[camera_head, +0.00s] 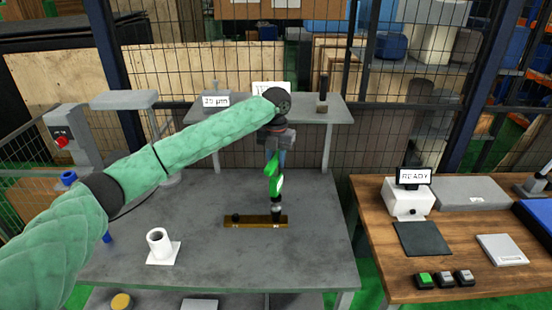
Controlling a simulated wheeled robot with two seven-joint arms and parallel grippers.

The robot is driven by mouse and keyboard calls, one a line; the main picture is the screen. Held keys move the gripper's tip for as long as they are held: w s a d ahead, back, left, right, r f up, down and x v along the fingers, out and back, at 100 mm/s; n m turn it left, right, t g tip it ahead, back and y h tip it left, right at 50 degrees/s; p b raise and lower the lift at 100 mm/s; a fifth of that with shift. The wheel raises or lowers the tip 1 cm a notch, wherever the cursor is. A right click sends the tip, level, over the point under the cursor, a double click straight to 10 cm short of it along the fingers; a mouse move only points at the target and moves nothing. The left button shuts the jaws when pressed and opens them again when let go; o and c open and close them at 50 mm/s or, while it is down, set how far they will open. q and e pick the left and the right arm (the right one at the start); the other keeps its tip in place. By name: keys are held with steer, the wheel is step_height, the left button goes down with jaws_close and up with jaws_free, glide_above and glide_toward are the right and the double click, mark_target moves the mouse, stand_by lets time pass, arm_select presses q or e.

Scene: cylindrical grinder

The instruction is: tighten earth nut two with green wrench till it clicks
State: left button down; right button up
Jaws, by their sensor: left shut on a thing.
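My left arm reaches in from the left, and my left gripper (276,150) is shut on the green wrench (274,178). The wrench hangs upright, its dark lower end at the right part of a brass-coloured bar (254,222) on the grey table. The end seems to meet a stud or nut there, which it hides; I cannot tell whether it is seated. A dark nut or stud (235,218) shows at the bar's left part. My right gripper is not in view.
A white cup-like cylinder (158,243) stands on the grey table's left. A raised shelf (310,108) is behind. On the wooden table (365,210) at right are a READY display (413,176), a dark pad (421,238) and several push buttons. The grey table's front right is clear.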

arm_select(q)
steer(key=shift+r, duration=0.15)
steer(key=shift+r+p, duration=1.65)
steer(key=shift+r, duration=0.75)
steer(key=shift+f, duration=0.1)
